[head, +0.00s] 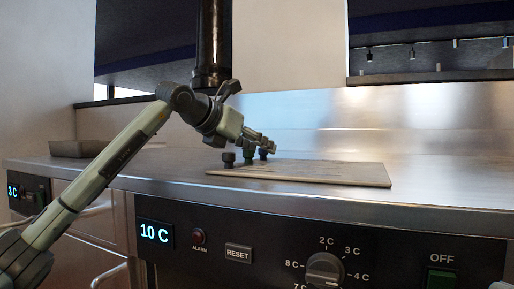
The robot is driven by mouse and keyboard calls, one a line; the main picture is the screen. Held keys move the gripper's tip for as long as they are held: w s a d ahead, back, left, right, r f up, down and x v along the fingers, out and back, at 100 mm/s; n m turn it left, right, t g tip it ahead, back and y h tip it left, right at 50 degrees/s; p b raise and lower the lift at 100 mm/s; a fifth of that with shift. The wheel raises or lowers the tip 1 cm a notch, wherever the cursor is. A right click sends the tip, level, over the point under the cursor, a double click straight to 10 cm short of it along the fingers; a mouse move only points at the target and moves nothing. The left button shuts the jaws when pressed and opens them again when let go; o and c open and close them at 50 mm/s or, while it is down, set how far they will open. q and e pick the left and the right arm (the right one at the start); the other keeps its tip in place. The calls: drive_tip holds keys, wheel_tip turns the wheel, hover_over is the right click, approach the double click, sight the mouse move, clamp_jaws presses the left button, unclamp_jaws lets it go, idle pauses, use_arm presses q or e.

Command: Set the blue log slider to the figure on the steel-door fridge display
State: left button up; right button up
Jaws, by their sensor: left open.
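A flat wooden-looking board (330,173) lies on the steel counter. Several small knobs stand at its left end: a dark one (228,159), a greenish one (248,155) and a dark bluish one (263,154), which may be the blue log slider. Its scale is too small to read. My left gripper (268,146) is open, with its fingers just above and beside the bluish knob; I cannot tell whether they touch. One lit display (154,234) reads 10 C and another (13,190) at far left reads 3 C. I cannot tell which belongs to the steel-door fridge. My right gripper is out of view.
The front panel carries an alarm button (199,236), a RESET plate (238,253), a temperature dial (325,269) and a green OFF switch (441,279). A black vertical pipe (210,45) stands behind my arm. A shallow tray (80,149) sits back left. The counter's right side is clear.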

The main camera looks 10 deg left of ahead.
sight(287, 163)
use_arm(q)
clamp_jaws()
idle(0.3)
drive_tip(key=shift+d, duration=0.1)
drive_tip(key=d, duration=0.2)
drive_tip(key=s+d, duration=0.1)
drive_tip(key=d, duration=0.4)
drive_tip(key=shift+s, duration=0.15)
unclamp_jaws()
drive_tip(key=shift+a, duration=0.1)
